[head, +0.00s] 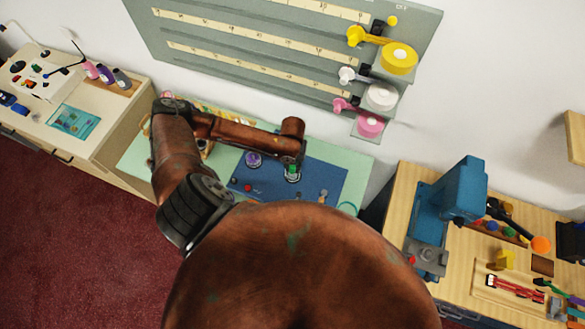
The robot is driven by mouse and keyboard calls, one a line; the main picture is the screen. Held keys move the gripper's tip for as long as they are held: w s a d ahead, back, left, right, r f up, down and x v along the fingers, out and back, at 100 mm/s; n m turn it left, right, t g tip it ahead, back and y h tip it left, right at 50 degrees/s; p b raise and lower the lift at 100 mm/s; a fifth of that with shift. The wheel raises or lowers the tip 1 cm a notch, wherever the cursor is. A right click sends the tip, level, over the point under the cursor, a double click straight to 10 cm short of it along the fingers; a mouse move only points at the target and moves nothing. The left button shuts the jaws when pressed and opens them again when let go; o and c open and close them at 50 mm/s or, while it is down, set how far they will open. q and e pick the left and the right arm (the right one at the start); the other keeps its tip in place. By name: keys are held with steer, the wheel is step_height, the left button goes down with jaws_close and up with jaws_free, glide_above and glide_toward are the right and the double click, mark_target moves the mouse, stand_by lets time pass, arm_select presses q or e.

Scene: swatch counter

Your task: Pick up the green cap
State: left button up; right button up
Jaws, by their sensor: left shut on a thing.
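The green cap (292,168) shows as a small green patch at the fingertips of my left gripper (292,164). My left arm reaches in over the counter, and the gripper points down over the right half of the blue mat (325,180). The gripper is shut on the cap. A pale, ringed round shape shows just below the cap; I cannot tell whether the cap touches it. Much of the cap is hidden by the gripper. My right gripper is not in view.
A purple round item (253,159) and a small red item (248,188) sit on the mat left of the gripper. A grey wall panel (290,60) with tape reels rises behind. A blue machine (455,195) stands on the right bench.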

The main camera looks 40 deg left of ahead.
arm_select(q)
steer(key=s+d+r+b, duration=0.1)
steer(key=s+d+r, duration=0.5)
steer(key=s+r, duration=0.3)
steer(key=n+p, duration=0.7)
steer(key=n, duration=0.2)
glide_above(257, 162)
step_height(257, 162, down, 5)
steer(key=shift+w+r, duration=0.15)
steer(key=shift+r, duration=0.05)
steer(key=shift+a+f+b, duration=0.1)
steer(key=shift+f+b, duration=0.15)
steer(key=shift+b, duration=0.05)
step_height(257, 162, down, 4)
steer(key=b, duration=0.5)
steer(key=shift+f, duration=0.25)
steer(key=shift+f, duration=0.45)
steer(key=shift+f, duration=0.15)
stand_by(1.3)
